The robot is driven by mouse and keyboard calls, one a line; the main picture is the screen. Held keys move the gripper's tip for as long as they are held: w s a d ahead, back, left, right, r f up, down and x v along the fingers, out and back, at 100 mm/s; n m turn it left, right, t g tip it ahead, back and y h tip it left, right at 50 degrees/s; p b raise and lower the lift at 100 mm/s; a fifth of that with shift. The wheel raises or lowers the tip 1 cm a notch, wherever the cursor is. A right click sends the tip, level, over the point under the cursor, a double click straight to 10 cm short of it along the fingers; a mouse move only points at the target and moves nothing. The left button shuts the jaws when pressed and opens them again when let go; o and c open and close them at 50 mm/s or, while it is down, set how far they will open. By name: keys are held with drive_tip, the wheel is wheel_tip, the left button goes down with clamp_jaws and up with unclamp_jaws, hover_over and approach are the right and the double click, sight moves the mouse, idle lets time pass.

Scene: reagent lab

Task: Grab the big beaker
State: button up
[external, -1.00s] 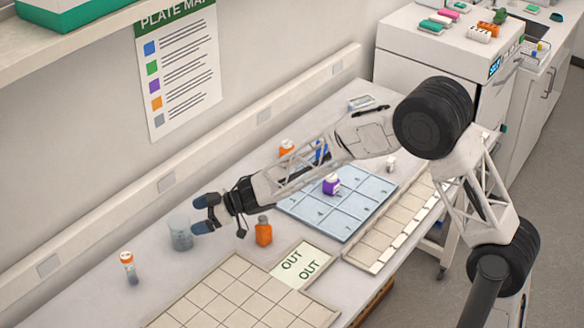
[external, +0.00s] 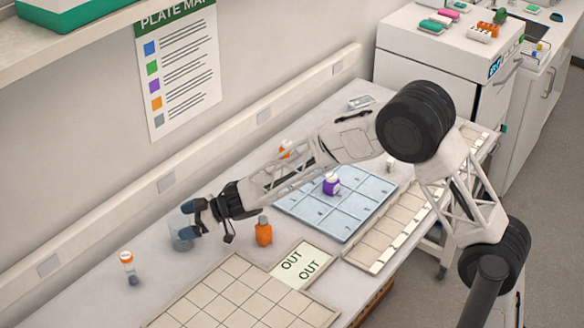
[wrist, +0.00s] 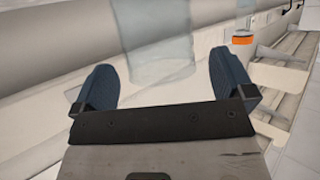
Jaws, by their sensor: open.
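The big beaker (external: 180,240) is clear glass and stands upright on the bench, left of the orange bottle. My gripper (external: 189,219) is open at the beaker, and its fingers cover part of it in the external view. In the wrist view the beaker (wrist: 160,62) is a pale see-through shape ahead, between the two blue fingers of my gripper (wrist: 160,75). Its upper part runs out of that picture. There is a visible gap on each side, and I cannot tell whether the fingertips reach around it.
An orange bottle (external: 263,232) stands just right of my gripper. An orange-capped vial (external: 128,266) stands to the left and also shows in the wrist view (wrist: 243,50). A blue gridded mat (external: 350,218) holds a purple-labelled bottle (external: 331,185). A beige gridded tray (external: 235,300) lies in front.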

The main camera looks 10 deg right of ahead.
sight(178, 217)
drive_tip(key=shift+x, duration=1.35)
drive_tip(key=c, duration=0.9)
drive_tip(key=shift+r, duration=1.4)
drive_tip(key=shift+s+d+r, duration=0.15)
drive_tip(key=shift+r, duration=0.2)
drive_tip(key=s+d, duration=0.3)
drive_tip(key=d, duration=0.1)
drive_tip(key=s+d+r, duration=0.1)
drive_tip(key=s+d, duration=0.2)
drive_tip(key=d, duration=0.1)
drive_tip(key=s+d, duration=0.3)
drive_tip(key=d, duration=0.1)
drive_tip(key=shift+d+r, duration=0.2)
drive_tip(key=shift+d, duration=0.2)
